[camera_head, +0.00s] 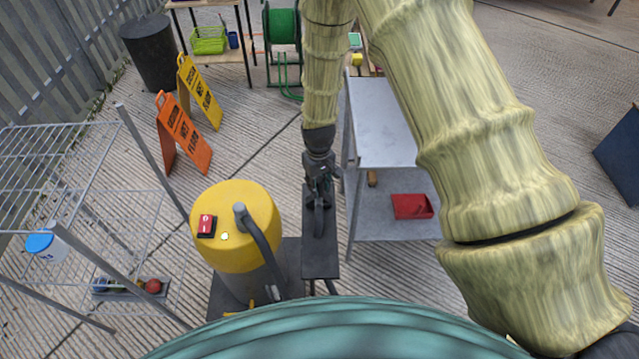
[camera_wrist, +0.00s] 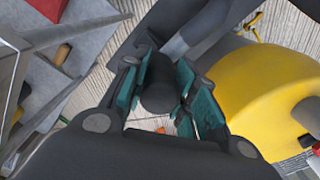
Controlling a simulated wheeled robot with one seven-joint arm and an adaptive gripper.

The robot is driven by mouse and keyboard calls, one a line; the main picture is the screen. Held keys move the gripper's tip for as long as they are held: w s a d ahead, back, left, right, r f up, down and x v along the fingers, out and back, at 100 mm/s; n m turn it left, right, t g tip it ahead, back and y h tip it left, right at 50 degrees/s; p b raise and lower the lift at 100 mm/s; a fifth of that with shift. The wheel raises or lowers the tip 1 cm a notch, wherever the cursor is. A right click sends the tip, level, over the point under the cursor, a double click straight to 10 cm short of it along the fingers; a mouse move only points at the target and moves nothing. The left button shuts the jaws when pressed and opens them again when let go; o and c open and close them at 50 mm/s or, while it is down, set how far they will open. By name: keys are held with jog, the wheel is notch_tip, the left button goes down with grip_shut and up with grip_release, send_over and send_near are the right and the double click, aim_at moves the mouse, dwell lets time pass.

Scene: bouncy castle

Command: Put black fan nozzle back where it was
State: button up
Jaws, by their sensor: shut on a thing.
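My gripper (camera_head: 322,172) points down over a narrow dark stand (camera_head: 320,258), between the yellow-topped machine and the metal table. In the wrist view, the teal-padded fingers of my gripper (camera_wrist: 160,98) are shut on a black cylindrical piece, the black fan nozzle (camera_wrist: 160,84). In the head view the nozzle is hard to tell from the dark gripper and the dark stand below it. I cannot tell whether the nozzle touches the stand.
The yellow-topped machine (camera_head: 230,222), with a red switch box (camera_head: 206,225) and grey hose (camera_head: 262,250), stands close left. A metal table (camera_head: 382,125) with a red tray (camera_head: 412,206) on its lower shelf stands right. A wire rack (camera_head: 95,190) and caution signs (camera_head: 182,135) are further left.

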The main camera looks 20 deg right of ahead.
jog(key=shift+f, duration=0.15)
jog(key=o, duration=0.9)
jog(key=shift+o, duration=0.2)
jog(key=shift+r+b, duration=1.45)
jog(key=shift+r, duration=4.7)
